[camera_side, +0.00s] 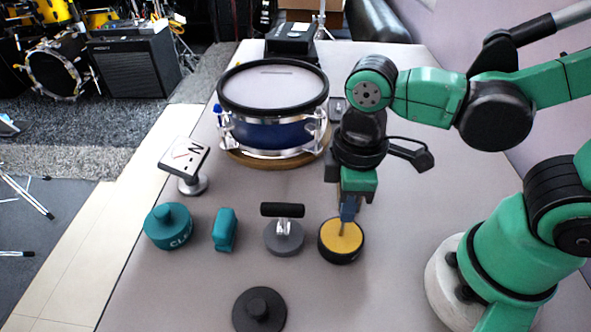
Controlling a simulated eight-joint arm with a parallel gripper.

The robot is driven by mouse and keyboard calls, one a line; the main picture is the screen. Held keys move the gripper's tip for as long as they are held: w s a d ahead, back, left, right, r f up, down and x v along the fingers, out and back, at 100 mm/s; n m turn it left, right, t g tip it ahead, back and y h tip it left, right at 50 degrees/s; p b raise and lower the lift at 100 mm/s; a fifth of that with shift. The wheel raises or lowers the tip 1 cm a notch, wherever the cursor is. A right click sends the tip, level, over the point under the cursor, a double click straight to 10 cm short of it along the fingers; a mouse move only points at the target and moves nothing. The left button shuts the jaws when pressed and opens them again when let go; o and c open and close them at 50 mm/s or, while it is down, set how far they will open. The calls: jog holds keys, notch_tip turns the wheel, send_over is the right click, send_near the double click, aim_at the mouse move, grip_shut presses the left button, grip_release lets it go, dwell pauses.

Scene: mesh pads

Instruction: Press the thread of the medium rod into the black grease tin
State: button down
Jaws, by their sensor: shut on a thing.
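The black grease tin (330,258) stands on the table below my gripper. It is a round black tin with a yellow face. My gripper (348,213) points straight down above the tin and is shut on a thin rod, taken to be the medium rod (342,228). Only a short grey length of the rod shows below the fingers. Its lower end meets the yellow face near the middle. I cannot tell how deep the end goes, and the thread itself is too small to make out.
Left of the tin stand a grey disc with a black crossbar (283,238), a teal block (225,231) and a teal round piece (170,229). A black knobbed disc (259,311) lies in front. A blue drum (272,132) and a signed stand (187,160) are behind.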

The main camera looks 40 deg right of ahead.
jog(key=shift+r, duration=0.1)
jog(key=shift+r, duration=3.4)
jog(key=shift+w, duration=0.1)
